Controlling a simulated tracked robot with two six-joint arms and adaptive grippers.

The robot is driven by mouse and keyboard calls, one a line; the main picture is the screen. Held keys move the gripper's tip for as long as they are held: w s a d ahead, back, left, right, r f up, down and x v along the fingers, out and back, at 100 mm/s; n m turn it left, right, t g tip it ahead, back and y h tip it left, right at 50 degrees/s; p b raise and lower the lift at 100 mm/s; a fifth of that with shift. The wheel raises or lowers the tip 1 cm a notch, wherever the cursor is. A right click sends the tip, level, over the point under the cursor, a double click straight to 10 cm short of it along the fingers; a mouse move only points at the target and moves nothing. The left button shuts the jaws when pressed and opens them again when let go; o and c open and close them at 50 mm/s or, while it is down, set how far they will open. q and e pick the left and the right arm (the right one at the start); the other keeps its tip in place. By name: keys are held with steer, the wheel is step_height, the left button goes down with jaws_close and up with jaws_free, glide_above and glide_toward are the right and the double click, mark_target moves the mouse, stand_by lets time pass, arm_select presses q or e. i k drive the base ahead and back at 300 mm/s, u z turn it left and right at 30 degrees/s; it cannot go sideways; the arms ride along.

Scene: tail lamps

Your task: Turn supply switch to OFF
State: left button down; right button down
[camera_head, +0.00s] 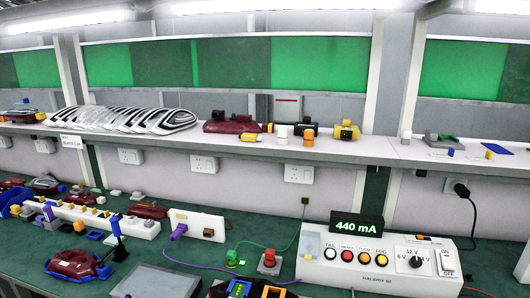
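The white supply box (350,268) stands at the lower right of the bench. Its supply switch (446,262) is a pale rocker at the right end of the front panel. I cannot read its position with certainty at this size. The dark display (357,226) on top is lit and reads 440 mA in green. A round black voltage knob (416,262) sits left of the switch, with 12 V marked above it. Buttons labelled TAIL, BRAKE, TURN and FOG (381,258) line the left part. Neither of my grippers can be made out in view.
A red push button (269,260) and a green plug (232,258) are left of the box. A red lamp (75,264) lies at the left. A shelf (350,145) crosses above the bench. A black plug with a cable (461,190) is at the right wall socket.

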mark_target(448, 264)
steer(key=u, duration=1.65)
steer(key=i, duration=0.1)
steer(key=z, duration=3.15)
steer(key=k, duration=0.8)
steer(key=z, duration=0.2)
steer(key=i, duration=0.8)
steer(key=u, duration=0.1)
